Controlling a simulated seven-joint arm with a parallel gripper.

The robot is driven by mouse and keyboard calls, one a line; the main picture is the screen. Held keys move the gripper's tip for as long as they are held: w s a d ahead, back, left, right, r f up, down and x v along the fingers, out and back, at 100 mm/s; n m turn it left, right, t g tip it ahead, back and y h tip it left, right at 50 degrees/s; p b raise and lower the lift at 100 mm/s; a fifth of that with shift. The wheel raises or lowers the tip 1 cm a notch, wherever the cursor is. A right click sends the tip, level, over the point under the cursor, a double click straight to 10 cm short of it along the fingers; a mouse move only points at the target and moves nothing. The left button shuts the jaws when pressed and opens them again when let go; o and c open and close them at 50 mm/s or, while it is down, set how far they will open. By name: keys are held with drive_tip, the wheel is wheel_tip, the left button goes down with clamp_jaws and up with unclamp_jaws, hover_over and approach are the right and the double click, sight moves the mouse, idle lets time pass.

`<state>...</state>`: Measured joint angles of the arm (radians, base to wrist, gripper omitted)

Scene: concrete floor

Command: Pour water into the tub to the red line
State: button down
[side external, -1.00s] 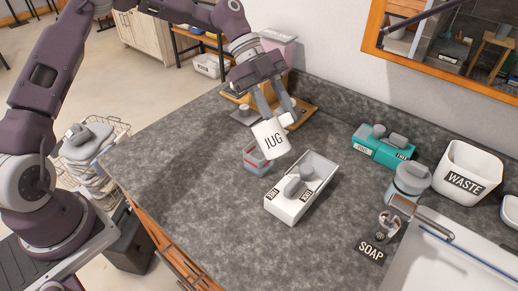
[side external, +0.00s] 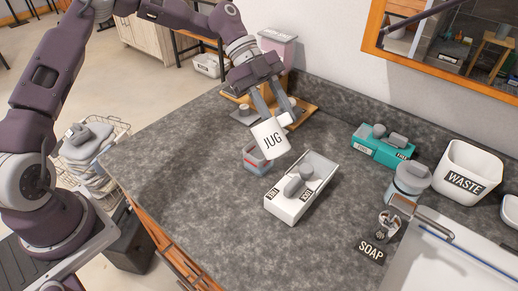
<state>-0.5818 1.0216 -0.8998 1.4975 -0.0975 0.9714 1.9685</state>
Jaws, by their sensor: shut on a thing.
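My gripper (side external: 279,116) is shut on the white jug (side external: 270,140), which is marked JUG. The jug is tilted and held above the counter, partly in front of a small grey-blue tub (side external: 256,158). The tub has a red line on its wall and stands on the counter behind and left of a white box. The jug covers part of the tub's right side. I cannot see the water level in the tub or any stream from the jug.
A white divided box (side external: 290,208) with grey items stands just in front of the tub. The counter's left part is clear.

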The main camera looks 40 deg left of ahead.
drive_tip(key=shift+a+f+h, duration=0.2)
drive_tip(key=shift+f+h, duration=0.2)
drive_tip(key=shift+h, duration=0.25)
drive_tip(key=shift+a+f+h, duration=0.15)
drive_tip(key=shift+f+h, duration=0.25)
drive_tip(key=shift+h, duration=0.25)
idle(2.5)
drive_tip(key=r+y, duration=0.1)
drive_tip(key=d+r+y, duration=0.1)
drive_tip(key=y, duration=0.2)
drive_tip(key=shift+s+d+r, duration=0.1)
drive_tip(key=shift+d+r, duration=0.2)
drive_tip(key=shift+r, duration=0.1)
drive_tip(key=shift+s+d+f+y, duration=0.15)
drive_tip(key=shift+d+f+y, duration=0.65)
drive_tip(key=shift+d+y, duration=0.1)
drive_tip(key=shift+s+d+r+t+y, duration=0.15)
drive_tip(key=shift+d+r+t+y, duration=0.15)
drive_tip(key=shift+d+y, duration=0.65)
drive_tip(key=shift+s+d+r+t+y, duration=0.15)
drive_tip(key=shift+d+r+y, duration=0.2)
drive_tip(key=shift+d+y, duration=0.6)
drive_tip(key=shift+s+d+r+t+y, duration=0.1)
drive_tip(key=shift+d+r+t+y, duration=0.2)
drive_tip(key=shift+d+y, duration=0.65)
drive_tip(key=shift+a, duration=0.25)
